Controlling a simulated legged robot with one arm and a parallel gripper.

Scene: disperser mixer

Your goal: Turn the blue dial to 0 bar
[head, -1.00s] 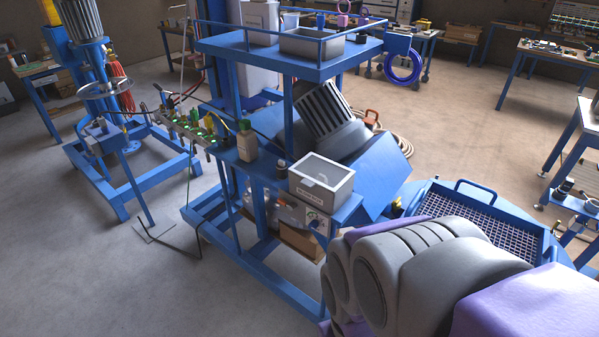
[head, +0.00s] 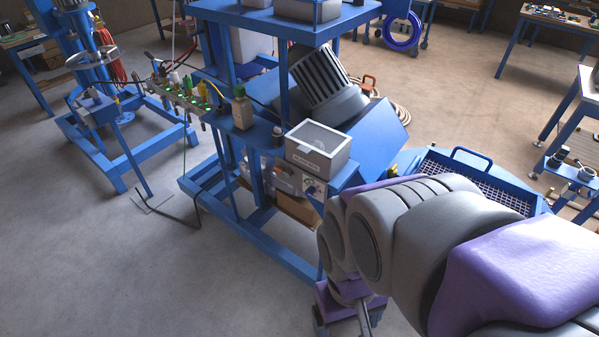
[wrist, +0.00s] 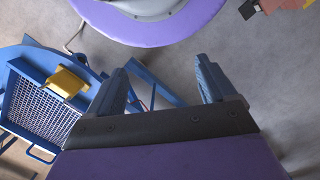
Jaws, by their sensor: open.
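A small light panel (head: 314,188) is on the blue machine frame, under the grey box, in the head view. A small blue spot on it (head: 309,190) looks like the blue dial; it is too small to read its setting. My gripper shows in the wrist view (wrist: 162,88) with its two blue fingers wide apart and nothing between them. In the head view, part of my purple wrist shows low at the bottom, below and right of the panel and apart from it. The dial cannot be made out in the wrist view.
A blue tray with a grating (head: 474,182) is at right, beyond my arm. Open floor (head: 90,260) lies to the left.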

